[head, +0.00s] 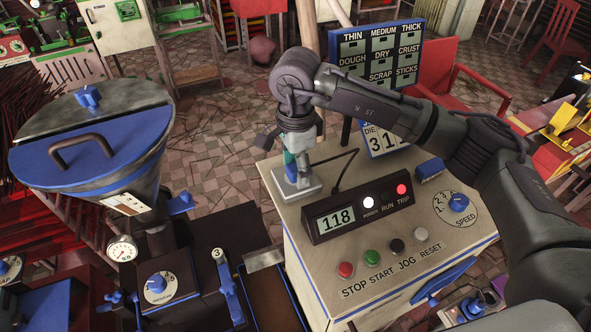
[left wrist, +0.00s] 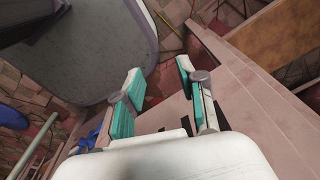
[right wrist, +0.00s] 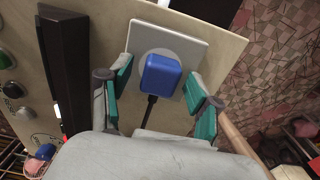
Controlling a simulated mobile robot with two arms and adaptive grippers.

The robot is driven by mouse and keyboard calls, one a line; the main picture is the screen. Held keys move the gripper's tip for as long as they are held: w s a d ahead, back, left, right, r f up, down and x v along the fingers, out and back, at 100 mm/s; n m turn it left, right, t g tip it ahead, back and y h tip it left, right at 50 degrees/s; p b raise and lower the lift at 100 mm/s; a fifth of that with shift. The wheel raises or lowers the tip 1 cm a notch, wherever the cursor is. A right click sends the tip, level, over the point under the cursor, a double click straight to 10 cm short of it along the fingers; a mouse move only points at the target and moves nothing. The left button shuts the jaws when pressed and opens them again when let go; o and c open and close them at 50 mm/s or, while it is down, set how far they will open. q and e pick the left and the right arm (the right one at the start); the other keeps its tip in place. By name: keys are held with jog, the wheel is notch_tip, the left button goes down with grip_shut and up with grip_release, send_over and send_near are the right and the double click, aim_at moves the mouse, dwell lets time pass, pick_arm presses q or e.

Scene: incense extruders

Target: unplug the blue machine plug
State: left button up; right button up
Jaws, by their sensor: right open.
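The blue plug (right wrist: 161,75) sits in a pale square socket plate (right wrist: 190,48) on the top of the control cabinet, with a black cord leaving it. In the head view the plug (head: 290,158) is mostly hidden by my right gripper (head: 291,165), and the socket plate (head: 297,187) shows below. In the right wrist view my right gripper (right wrist: 158,90) is open, its teal pads to either side of the plug with gaps between. My left gripper (left wrist: 160,92) is open and empty in the left wrist view, over a pinkish surface; it does not show in the head view.
Coloured buttons (head: 371,257) and a speed knob (head: 459,203) are nearer me. A blue-lidded hopper (head: 90,135) stands left; a label board (head: 376,58) stands behind.

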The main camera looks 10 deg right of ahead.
jog(key=shift+f+b, duration=0.1)
jog(key=shift+b, duration=0.35)
dwell(0.3)
grip_shut()
jog(key=shift+r+p, duration=1)
jog(key=shift+r, duration=2.1)
